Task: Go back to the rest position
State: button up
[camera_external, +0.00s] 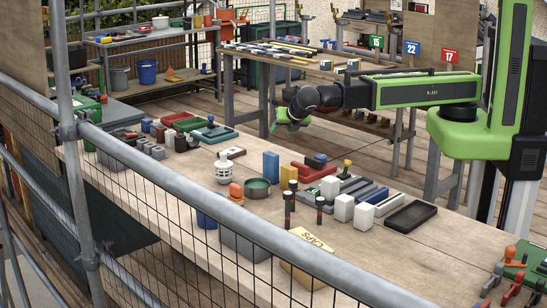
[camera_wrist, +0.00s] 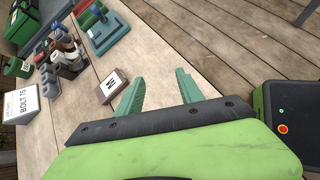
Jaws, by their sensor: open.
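My gripper (camera_external: 290,118) hangs at the end of my green arm in the external view, beyond the far edge of the front workbench (camera_external: 130,178). In the wrist view its two green fingers stand apart with nothing between them, so my gripper (camera_wrist: 160,90) is open and empty. The wrist view looks down on the bench top (camera_wrist: 80,115) at left and the plank floor (camera_wrist: 225,55) at right. A small brown box with a white label (camera_wrist: 110,87) lies on the bench just left of the fingers.
A back table (camera_external: 290,62) holds tiles. A metal railing (camera_external: 220,200) crosses the foreground. Floor between the tables is partly clear.

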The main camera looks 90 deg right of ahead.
jog(key=s+d+f+m+g+y+p, duration=0.1)
jog(key=s+d+f+m+g+y, duration=0.1)
jog(key=s+d+m, duration=0.3)
jog(key=s+d+f+m+g+y, duration=0.1)
jog(key=s+d+f+m, duration=0.1)
jog(key=d+m, duration=0.35)
jog(key=s+a+f+m+g+y, duration=0.1)
jog(key=s+a+m+y, duration=0.3)
jog(key=m, duration=0.6)
jog(key=shift+a+f+y, duration=0.7)
jog(key=shift+f+y, duration=0.05)
jog(key=shift+y, duration=0.15)
